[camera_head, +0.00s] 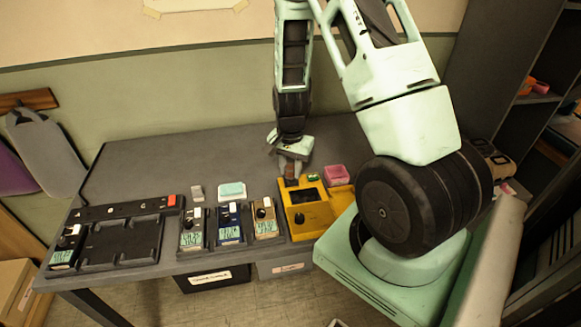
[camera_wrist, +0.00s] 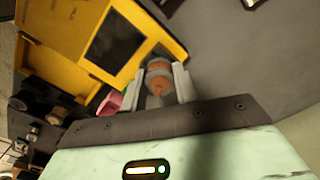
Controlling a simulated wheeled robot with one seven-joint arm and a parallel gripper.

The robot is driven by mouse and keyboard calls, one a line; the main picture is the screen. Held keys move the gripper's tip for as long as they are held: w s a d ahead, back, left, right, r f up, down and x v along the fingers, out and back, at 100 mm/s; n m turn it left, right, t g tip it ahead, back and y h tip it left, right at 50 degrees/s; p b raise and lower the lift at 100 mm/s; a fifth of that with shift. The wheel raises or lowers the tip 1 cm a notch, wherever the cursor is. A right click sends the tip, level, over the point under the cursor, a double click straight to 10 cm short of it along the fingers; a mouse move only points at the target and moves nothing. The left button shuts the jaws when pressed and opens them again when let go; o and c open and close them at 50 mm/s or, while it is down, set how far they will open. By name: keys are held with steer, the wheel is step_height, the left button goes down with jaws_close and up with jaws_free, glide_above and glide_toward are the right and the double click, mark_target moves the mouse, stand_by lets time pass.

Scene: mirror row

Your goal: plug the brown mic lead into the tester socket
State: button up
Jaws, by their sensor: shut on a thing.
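The brown mic lead's plug (camera_wrist: 159,76) is an orange-brown cylinder between the two pale fingers of my gripper (camera_wrist: 161,88) in the wrist view. In the head view my gripper (camera_head: 292,157) points down at the back left of the yellow tester (camera_head: 322,217), with the brown plug (camera_head: 291,170) below it. My gripper is shut on the plug. The tester also fills the upper left of the wrist view (camera_wrist: 60,40), with its dark screen (camera_wrist: 114,42) facing up. The socket opening is not clear, and I cannot tell whether the plug touches the tester.
Body packs with displays stand along the front: grey (camera_head: 192,229), blue (camera_head: 230,224), tan (camera_head: 265,218) and one at far left (camera_head: 67,246). A black rack (camera_head: 122,243) lies left. A pink box (camera_head: 336,175) sits behind the tester. The table's back left is clear.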

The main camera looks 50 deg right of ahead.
steer(key=shift+f, duration=0.35)
steer(key=o, duration=1.1)
steer(key=shift+r, duration=0.15)
step_height(320, 180, up, 17)
steer(key=shift+r, duration=0.15)
steer(key=s+a+r+n+y, duration=0.15)
steer(key=a+n, duration=0.35)
steer(key=a, duration=0.5)
steer(key=s+a+r+n+h, duration=0.15)
steer(key=a+n, duration=0.35)
steer(key=a, duration=0.6)
steer(key=s+a+n, duration=0.8)
steer(key=s, duration=0.1)
steer(key=s+a+n, duration=0.4)
steer(key=s, duration=0.1)
steer(key=shift+a+y, duration=0.2)
steer(key=shift+y, duration=0.1)
